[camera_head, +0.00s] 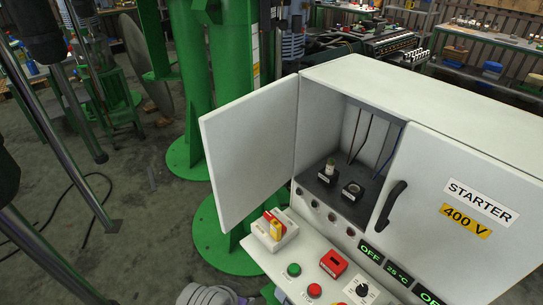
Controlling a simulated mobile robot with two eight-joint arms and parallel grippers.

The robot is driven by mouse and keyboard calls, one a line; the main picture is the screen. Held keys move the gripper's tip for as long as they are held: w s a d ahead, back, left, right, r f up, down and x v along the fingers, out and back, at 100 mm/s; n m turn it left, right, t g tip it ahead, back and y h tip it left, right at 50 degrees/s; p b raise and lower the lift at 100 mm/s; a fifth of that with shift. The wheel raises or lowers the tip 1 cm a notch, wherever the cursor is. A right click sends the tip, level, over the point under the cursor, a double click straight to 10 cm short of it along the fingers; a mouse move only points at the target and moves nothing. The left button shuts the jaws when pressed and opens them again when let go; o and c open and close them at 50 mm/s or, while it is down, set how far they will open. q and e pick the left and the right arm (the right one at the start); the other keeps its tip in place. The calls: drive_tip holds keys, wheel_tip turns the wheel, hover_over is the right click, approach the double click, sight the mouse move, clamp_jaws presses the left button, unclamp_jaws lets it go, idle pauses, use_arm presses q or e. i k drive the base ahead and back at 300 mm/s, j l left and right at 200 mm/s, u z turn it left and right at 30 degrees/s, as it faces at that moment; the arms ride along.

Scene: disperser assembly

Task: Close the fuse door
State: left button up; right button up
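The fuse door (249,150) is a plain white panel on the left side of the white starter cabinet (425,95). It stands wide open, swung out to the left from its hinge edge. Behind it the compartment is exposed, with a pale fuse (328,170) upright in one dark holder and a second holder (352,190) beside it that looks empty. Dark cables run down the compartment's back wall. Neither gripper can be made out in the head view.
The right door (465,215), labelled STARTER 400 V, is shut and has a black handle (391,204). A control panel with a red-yellow switch (274,226) lies below. A green column (235,80) stands behind the open door. A grey rounded part shows at the bottom edge.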

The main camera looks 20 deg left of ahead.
sight(249, 141)
drive_tip(key=z, duration=1.4)
drive_tip(key=k+j+z, duration=0.15)
drive_tip(key=k+z, duration=0.95)
drive_tip(key=k, duration=0.75)
drive_tip(key=k+j+u, duration=0.1)
drive_tip(key=k+u, duration=0.15)
drive_tip(key=k, duration=0.2)
drive_tip(key=k+j+u, duration=0.25)
drive_tip(key=k, duration=0.15)
drive_tip(key=l+u, duration=0.1)
drive_tip(key=u, duration=0.85)
